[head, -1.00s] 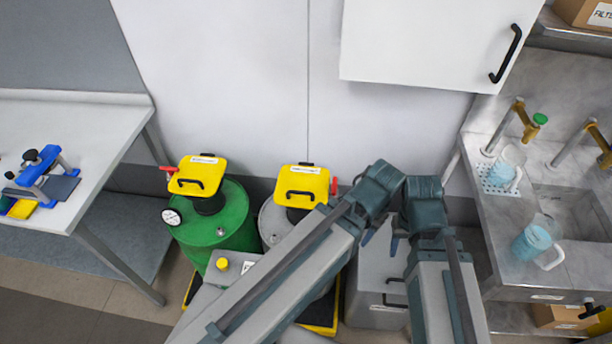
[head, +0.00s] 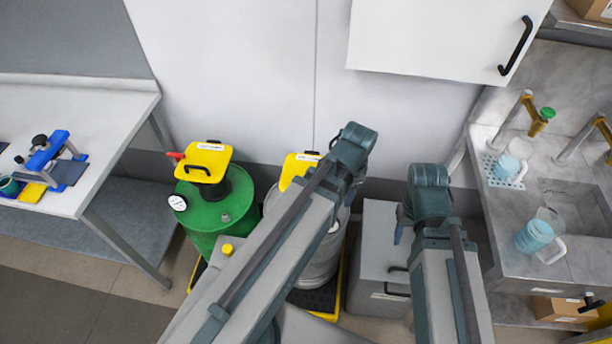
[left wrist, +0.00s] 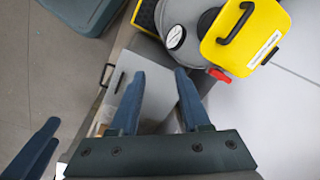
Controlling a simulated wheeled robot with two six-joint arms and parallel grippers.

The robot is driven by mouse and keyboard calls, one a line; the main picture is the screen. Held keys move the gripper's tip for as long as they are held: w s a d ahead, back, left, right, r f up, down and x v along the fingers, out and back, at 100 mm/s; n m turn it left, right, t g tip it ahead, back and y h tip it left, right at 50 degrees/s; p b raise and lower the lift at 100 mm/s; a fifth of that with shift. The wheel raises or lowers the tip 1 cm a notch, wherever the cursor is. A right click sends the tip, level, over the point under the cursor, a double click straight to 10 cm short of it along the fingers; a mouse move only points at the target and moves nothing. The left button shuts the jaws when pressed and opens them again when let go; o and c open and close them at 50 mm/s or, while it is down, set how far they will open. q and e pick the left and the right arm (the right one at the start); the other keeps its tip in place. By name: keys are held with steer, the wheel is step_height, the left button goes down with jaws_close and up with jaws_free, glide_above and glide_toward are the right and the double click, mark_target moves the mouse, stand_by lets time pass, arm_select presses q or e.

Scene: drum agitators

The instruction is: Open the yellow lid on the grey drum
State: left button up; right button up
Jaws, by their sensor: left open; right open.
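The grey drum (head: 322,262) stands right of the green drum in the head view, partly hidden behind my left arm. Its yellow lid (head: 297,168) is partly covered by that arm. In the left wrist view the yellow lid (left wrist: 243,36) looks closed, with a black handle, a red latch (left wrist: 220,75) and a gauge (left wrist: 176,37) beside it. My left gripper (left wrist: 159,73) is open and empty, apart from the lid, which lies up and right of its fingers. My right gripper (head: 399,232) is open right of the drum; its fingers also show at lower left in the left wrist view.
A green drum (head: 222,215) with its own yellow lid (head: 203,162) stands left. A grey cabinet (head: 375,245) is right of the grey drum. A table (head: 110,140) stands at left, a sink counter (head: 505,260) with jugs at right. A white wall cupboard (head: 430,40) hangs above.

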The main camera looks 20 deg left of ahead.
arm_select(q)
steer(key=w+a+r+m+t+p, duration=0.1)
steer(key=w+a+m, duration=0.2)
steer(key=a, duration=0.4)
steer(key=w+a+r+m+t, duration=0.1)
steer(key=w+a+m, duration=0.25)
steer(key=a, duration=0.45)
steer(key=b+x, duration=0.9)
steer(key=s+b+x, duration=0.1)
steer(key=b+x, duration=0.3)
steer(key=x, duration=0.1)
steer(key=shift+d+f, duration=0.1)
steer(key=shift+d, duration=0.15)
jaws_close()
stand_by(0.5)
